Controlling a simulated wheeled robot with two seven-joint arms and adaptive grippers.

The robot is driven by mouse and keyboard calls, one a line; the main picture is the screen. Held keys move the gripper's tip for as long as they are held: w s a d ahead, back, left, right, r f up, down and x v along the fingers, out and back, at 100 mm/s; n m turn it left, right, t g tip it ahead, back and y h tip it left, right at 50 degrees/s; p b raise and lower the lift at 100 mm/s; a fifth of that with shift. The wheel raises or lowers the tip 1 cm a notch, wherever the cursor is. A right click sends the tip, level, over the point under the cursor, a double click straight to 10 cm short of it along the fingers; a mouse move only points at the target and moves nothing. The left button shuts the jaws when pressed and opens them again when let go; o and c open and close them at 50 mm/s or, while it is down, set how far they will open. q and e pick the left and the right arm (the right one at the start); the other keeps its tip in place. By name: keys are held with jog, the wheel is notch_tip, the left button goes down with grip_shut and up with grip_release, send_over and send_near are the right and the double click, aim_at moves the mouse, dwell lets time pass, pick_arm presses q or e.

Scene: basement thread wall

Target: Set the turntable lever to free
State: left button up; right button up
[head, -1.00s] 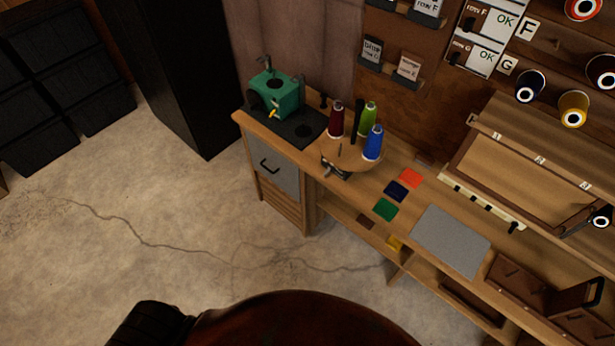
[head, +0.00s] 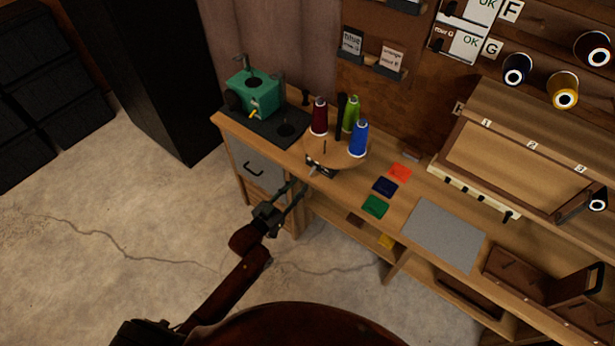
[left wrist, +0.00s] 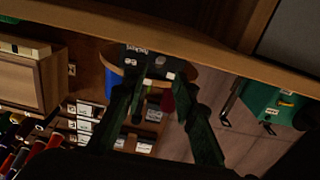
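The turntable (head: 322,147) is a round wooden disc at the bench's front edge, carrying a dark red, a green and a blue thread spool. Its small dark lever plate (head: 320,169) with light parts sits at the front of the disc. In the left wrist view the labelled plate (left wrist: 150,62) is ahead, between the finger lines; its lettering and the lever's setting are too small to read. My left gripper (head: 293,190) is open and empty, in front of and below the plate, apart from it. It also shows in the left wrist view (left wrist: 160,92). My right gripper is not in view.
A green machine (head: 252,92) stands on a dark mat left of the turntable. Coloured squares (head: 376,206) and a grey mat (head: 444,235) lie to the right. The bench front edge and grey drawer (head: 256,165) are close to my left gripper. The floor in front is clear.

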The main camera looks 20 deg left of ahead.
aim_at(310, 174)
pick_arm(q)
jog(key=b+x, duration=0.1)
jog(key=x, duration=0.5)
jog(key=shift+w+f, duration=0.1)
jog(key=shift+w, duration=0.05)
grip_shut()
